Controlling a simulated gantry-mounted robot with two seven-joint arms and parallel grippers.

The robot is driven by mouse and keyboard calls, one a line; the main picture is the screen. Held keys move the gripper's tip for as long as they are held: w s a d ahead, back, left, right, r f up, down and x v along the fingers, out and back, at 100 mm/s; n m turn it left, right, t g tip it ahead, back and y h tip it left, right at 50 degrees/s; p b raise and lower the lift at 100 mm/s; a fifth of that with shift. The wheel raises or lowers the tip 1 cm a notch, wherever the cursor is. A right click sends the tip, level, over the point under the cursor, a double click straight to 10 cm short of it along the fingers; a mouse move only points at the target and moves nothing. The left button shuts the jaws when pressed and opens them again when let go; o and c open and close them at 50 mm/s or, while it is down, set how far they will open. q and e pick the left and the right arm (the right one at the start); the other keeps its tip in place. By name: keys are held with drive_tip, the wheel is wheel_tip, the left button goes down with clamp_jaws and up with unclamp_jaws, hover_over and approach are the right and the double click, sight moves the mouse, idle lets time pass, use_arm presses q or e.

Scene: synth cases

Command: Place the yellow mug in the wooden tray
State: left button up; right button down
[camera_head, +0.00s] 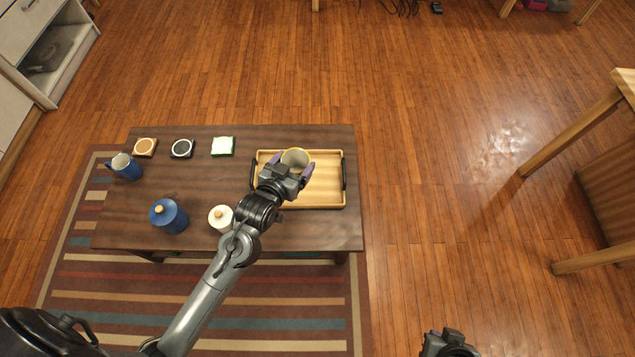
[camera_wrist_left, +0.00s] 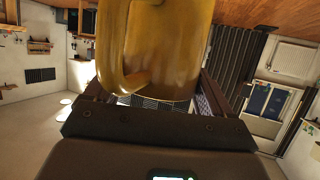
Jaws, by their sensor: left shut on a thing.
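The yellow mug (camera_head: 295,158) shows at the far side of my left gripper (camera_head: 292,168), over the left half of the wooden tray (camera_head: 328,196). The left gripper is shut on the mug, with a purple finger on each side of it. I cannot tell whether the mug touches the tray floor. The tray is light wood with dark side handles and lies at the table's right end. Only part of my right gripper (camera_head: 447,345) shows at the bottom edge.
The dark table (camera_head: 190,200) also holds a blue mug (camera_head: 128,168), a blue lidded jar (camera_head: 170,217), a white lidded jar (camera_head: 221,217) and several coasters (camera_head: 182,148) along the back. The tray's right half is empty. A wooden table (camera_head: 570,135) stands far right.

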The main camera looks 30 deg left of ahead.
use_arm(q)
drive_tip(key=f+b, duration=0.1)
drive_tip(key=f, duration=0.1)
drive_tip(key=a+f+b, duration=0.1)
drive_tip(key=f, duration=0.2)
drive_tip(key=a+f, duration=0.1)
drive_tip(key=f, duration=0.1)
drive_tip(key=shift+s+a+f+b, duration=0.2)
drive_tip(key=shift+s+f+b, duration=0.1)
drive_tip(key=shift+b, duration=0.1)
drive_tip(key=w+a+f+b, duration=0.2)
drive_tip(key=a+f+b, duration=0.1)
drive_tip(key=f+b, duration=0.1)
drive_tip(key=w+a+f+b, duration=0.2)
drive_tip(key=a+f+b, duration=0.2)
drive_tip(key=f, duration=0.2)
drive_tip(key=w+a+f+b, duration=0.3)
drive_tip(key=f+b, duration=0.1)
drive_tip(key=f, duration=0.2)
drive_tip(key=shift+w+a, duration=0.1)
drive_tip(key=shift+a, duration=0.1)
drive_tip(key=shift+r, duration=0.1)
use_arm(e)
wheel_tip(320, 180, down, 17)
drive_tip(key=shift+s+a+r, duration=0.15)
drive_tip(key=shift+s+a, duration=0.1)
drive_tip(key=shift+a, duration=0.1)
